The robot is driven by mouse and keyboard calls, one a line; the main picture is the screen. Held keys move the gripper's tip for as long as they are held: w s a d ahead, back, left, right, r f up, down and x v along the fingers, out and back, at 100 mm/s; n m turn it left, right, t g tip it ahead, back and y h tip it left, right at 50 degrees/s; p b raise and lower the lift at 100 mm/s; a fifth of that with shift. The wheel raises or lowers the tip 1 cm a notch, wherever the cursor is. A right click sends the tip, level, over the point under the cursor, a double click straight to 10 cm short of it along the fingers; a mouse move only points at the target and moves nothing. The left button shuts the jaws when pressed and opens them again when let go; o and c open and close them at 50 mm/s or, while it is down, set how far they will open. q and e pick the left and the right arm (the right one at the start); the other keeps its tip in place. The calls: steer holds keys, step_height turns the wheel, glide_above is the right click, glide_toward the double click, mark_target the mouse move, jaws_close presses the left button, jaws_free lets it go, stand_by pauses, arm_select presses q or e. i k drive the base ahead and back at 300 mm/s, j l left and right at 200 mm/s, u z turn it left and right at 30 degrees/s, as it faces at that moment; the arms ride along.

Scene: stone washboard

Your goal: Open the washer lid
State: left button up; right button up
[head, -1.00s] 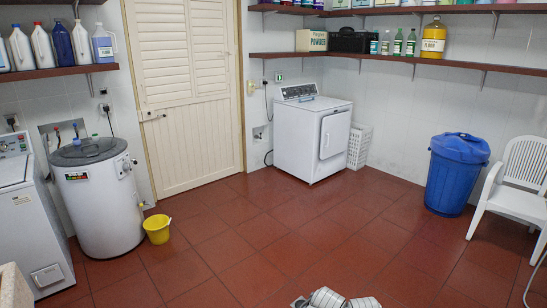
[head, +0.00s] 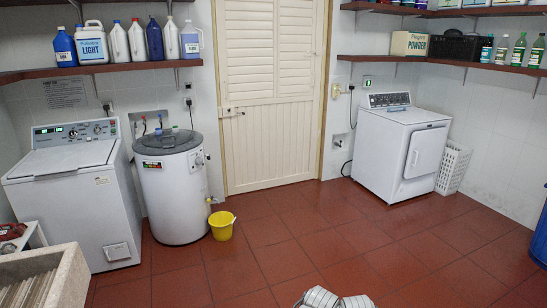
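The white top-loading washer (head: 75,215) stands at the left against the back wall. Its lid (head: 68,158) lies flat and shut on top, in front of the control panel (head: 75,131) with lit green displays. Neither gripper can be made out in the head view. Only some white and dark parts, which look like mine, show at the bottom edge, well to the right of the washer.
A round grey-lidded tub (head: 172,195) stands right beside the washer, with a yellow bucket (head: 222,225) at its foot. A stone washboard sink (head: 50,280) fills the lower left. A white dryer (head: 400,150) stands at the right. The red tiled floor (head: 265,255) between is clear.

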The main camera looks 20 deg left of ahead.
mark_target(43, 162)
steer(key=i+j+u, duration=0.15)
steer(key=i+u, duration=0.45)
steer(key=u, duration=0.15)
steer(key=i+u, duration=0.55)
steer(key=i, duration=0.6)
steer(key=i+l+u, duration=0.2)
steer(key=i, duration=0.55)
steer(key=i+j+u, duration=0.25)
steer(key=i+u, duration=0.7)
steer(key=i, duration=0.25)
